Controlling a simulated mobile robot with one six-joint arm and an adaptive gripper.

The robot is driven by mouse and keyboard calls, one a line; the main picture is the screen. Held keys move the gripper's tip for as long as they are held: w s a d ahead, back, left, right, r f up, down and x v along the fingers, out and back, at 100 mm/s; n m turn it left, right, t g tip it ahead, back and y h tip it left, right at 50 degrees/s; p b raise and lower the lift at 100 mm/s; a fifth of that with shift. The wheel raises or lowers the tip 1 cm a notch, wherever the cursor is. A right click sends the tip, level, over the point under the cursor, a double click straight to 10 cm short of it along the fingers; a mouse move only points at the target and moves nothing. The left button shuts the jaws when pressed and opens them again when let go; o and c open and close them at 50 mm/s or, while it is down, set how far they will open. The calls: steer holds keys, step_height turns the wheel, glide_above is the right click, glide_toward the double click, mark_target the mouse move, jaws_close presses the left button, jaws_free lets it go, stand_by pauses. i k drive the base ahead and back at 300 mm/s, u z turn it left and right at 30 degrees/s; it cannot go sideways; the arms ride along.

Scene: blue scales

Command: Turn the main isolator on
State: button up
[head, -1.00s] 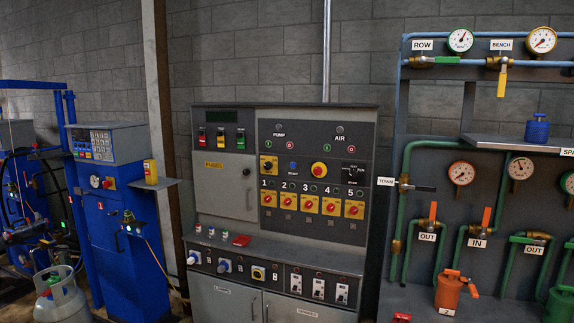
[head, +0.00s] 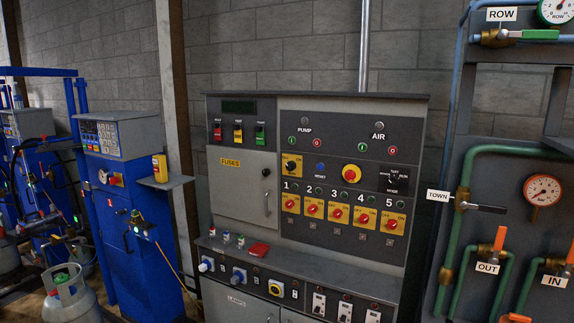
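The grey control cabinet (head: 243,177) stands against the block wall in the middle of the head view. A black rotary switch on a yellow plate (head: 291,166) with small OFF/ON lettering sits at the upper left of its dark panel, and looks like the main isolator. Its knob position is too small to tell for sure. A blue reset button (head: 320,167) and a red mushroom button (head: 351,174) are to its right. Red rotary switches on yellow plates, numbered 1 to 5, form a row below, the first being switch 1 (head: 290,204). My gripper is not in view.
A ledge with a red object (head: 258,249) and small cans (head: 226,238) juts out below the panel. Blue machines (head: 128,220) and a gas cylinder (head: 70,293) stand left. A pipe rack with the TOWN valve lever (head: 486,209) stands right.

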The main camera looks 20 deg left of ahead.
mark_target(291, 166)
steer(key=u, duration=0.35)
steer(key=i, duration=0.85)
steer(key=u, duration=0.5)
